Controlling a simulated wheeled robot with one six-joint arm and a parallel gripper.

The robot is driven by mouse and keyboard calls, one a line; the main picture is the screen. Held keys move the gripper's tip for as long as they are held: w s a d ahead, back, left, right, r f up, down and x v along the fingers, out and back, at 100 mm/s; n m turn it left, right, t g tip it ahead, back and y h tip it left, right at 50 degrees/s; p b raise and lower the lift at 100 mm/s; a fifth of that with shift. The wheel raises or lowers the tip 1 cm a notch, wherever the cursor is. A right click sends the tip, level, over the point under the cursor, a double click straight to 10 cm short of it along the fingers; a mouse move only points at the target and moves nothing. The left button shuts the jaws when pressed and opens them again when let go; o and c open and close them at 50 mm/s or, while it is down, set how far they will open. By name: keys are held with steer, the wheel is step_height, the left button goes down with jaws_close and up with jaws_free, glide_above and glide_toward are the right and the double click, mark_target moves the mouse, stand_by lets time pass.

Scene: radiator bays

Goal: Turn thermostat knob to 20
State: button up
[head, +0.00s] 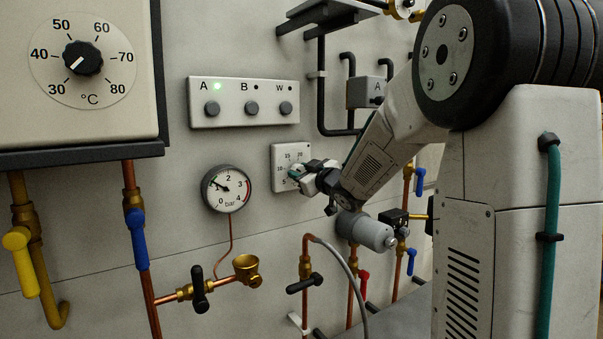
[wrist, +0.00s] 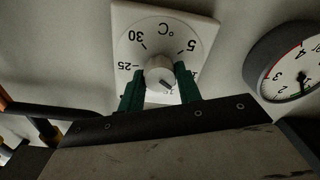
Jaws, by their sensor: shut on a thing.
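The thermostat (head: 278,155) is a small pale square plate on the wall with a round scale; it also shows upside down in the wrist view (wrist: 203,28). Its light round knob (wrist: 158,68) stands between the two green fingers of my gripper (wrist: 161,78), which is shut on it. The knob's dark mark points down and right in the wrist view, toward about 15 on the scale. A finger partly hides the numbers there, and 20 is hidden. In the head view my gripper (head: 300,175) covers the knob and the lower right of the plate.
A pressure gauge (head: 227,188) is left of the thermostat and close to my gripper at right in the wrist view (wrist: 292,75). A button panel (head: 232,117) with A lit green is above. A boiler dial (head: 83,58) is far left. Pipes and valves (head: 304,284) run below.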

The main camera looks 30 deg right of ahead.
steer(key=m, duration=0.4)
steer(key=shift+m, duration=0.3)
steer(key=m, duration=0.3)
steer(key=shift+f+m, duration=0.1)
steer(key=shift+m, duration=0.3)
steer(key=m, duration=0.4)
steer(key=shift+m, duration=2.4)
steer(key=o, duration=1)
steer(key=shift+s+h, duration=0.1)
steer(key=shift+h, duration=0.3)
steer(key=s, duration=0.7)
steer(key=shift+s, duration=0.35)
